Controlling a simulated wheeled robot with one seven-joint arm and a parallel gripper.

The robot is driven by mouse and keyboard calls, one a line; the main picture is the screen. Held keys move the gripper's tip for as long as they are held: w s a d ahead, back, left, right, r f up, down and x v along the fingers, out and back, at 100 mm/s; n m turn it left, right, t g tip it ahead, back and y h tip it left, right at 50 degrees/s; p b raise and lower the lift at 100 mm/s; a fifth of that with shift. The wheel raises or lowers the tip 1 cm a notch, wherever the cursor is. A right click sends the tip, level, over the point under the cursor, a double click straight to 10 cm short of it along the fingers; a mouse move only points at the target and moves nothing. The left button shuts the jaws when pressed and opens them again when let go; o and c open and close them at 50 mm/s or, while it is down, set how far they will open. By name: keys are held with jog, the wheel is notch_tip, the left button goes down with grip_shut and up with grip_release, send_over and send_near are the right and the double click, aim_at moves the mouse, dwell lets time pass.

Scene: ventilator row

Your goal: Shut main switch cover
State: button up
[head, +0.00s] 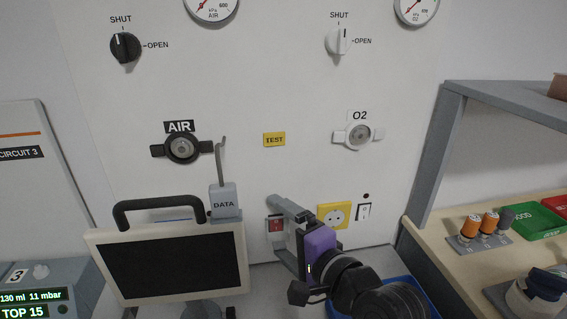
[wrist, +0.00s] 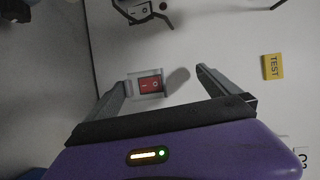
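The main switch is a red rocker (head: 276,224) low on the white wall panel. In the wrist view the red rocker (wrist: 151,86) sits in a pale grey housing (wrist: 134,87). The rocker's red face and its marks show uncovered. A shadow falls on the panel beside the housing. I cannot tell the cover flap apart from the housing at this size. My gripper (head: 280,226) is open and empty in front of the switch.
A grey DATA box (head: 224,202) with an upright hook is left of the switch, above a monitor (head: 172,268). A yellow TEST label (head: 274,139) is above. A shelf bench (head: 480,215) stands at the right.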

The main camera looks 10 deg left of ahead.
notch_tip(320, 180, up, 15)
jog(key=t+y, duration=0.1)
jog(key=t, duration=0.1)
jog(key=shift+p, duration=0.35)
jog(key=shift+s+a, duration=0.1)
jog(key=s+f+g, duration=0.1)
jog(key=f, duration=0.2)
jog(key=f+g+h, duration=0.1)
jog(key=f+g, duration=0.1)
jog(key=f, duration=0.1)
jog(key=s+f+g, duration=0.1)
jog(key=f, duration=0.3)
jog(key=shift+s+a+n, duration=0.25)
jog(key=shift+s+n, duration=0.1)
jog(key=shift+n, duration=0.05)
jog(key=shift+c, duration=0.8)
jog(key=shift+s+d+r+h+p, duration=0.15)
jog(key=shift+d+r+h+p, duration=0.15)
jog(key=shift+d+r+p, duration=0.35)
jog(key=c, duration=0.7)
jog(key=s+d+r+p, duration=0.1)
jog(key=d+r+p, duration=0.2)
jog(key=r+p, duration=0.2)
jog(key=p, duration=0.2)
jog(key=shift+d+r+p, duration=0.2)
jog(key=shift+r+p, duration=0.15)
jog(key=shift+p, duration=0.05)
jog(key=shift+s+r+p, duration=0.1)
jog(key=shift+p, duration=0.45)
